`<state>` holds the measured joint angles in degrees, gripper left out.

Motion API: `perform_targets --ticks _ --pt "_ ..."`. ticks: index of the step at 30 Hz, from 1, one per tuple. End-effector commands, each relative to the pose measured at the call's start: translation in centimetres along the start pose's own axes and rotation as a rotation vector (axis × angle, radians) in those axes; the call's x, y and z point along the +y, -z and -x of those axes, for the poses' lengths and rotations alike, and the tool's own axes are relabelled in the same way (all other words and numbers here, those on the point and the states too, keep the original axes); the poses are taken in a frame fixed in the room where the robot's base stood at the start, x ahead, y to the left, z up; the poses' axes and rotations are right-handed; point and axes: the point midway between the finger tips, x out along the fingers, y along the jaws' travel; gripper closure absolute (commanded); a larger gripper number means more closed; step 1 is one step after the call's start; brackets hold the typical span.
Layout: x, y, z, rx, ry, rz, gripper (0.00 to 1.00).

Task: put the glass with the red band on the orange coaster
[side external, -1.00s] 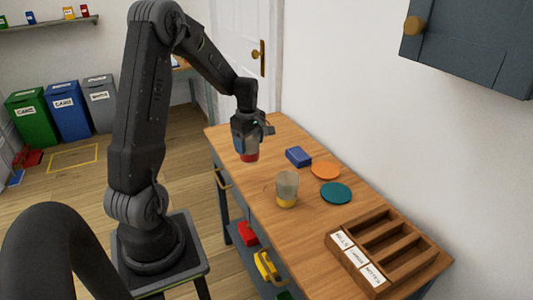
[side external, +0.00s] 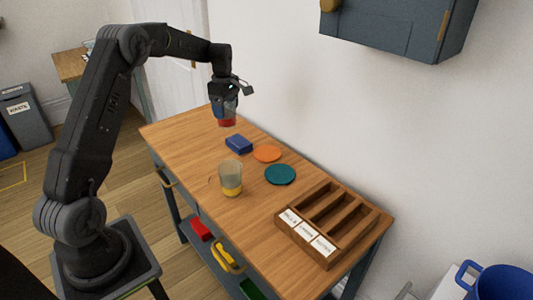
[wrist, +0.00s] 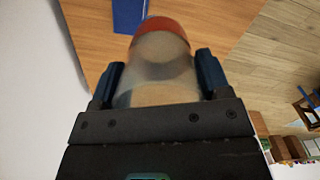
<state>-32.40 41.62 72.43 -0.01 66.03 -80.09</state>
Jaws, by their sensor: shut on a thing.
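My gripper (side external: 225,106) is shut on the glass with the red band (side external: 227,122) and holds it in the air above the far part of the table. The red band is at the glass's lower end. In the wrist view the clear glass (wrist: 162,48) sits between the two fingers, band outward. The orange coaster (side external: 267,154) lies bare on the table, nearer the camera and to the right of the held glass. The coaster does not show in the wrist view.
A blue box (side external: 239,144) lies beside the orange coaster, between it and the held glass. A teal coaster (side external: 280,174) and a glass with a yellow band (side external: 231,178) stand nearer. A wooden sorting tray (side external: 334,222) is at the right end. The far tabletop is clear.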

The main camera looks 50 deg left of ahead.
Motion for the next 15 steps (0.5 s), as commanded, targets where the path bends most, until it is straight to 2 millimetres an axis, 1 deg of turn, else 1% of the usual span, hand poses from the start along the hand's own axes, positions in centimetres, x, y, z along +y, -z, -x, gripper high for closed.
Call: perform_targets --ticks 1,5,8,15 --pt "0.6 -0.6 0.0 0.0 -0.002 -0.003 0.59" --pt "1.3 -1.5 -0.2 0.0 -0.001 -0.001 0.59" --pt "1.9 -2.8 -1.0 0.0 0.001 -0.004 0.59" --pt "4.0 -7.6 -4.1 0.0 0.0 -0.005 0.59"
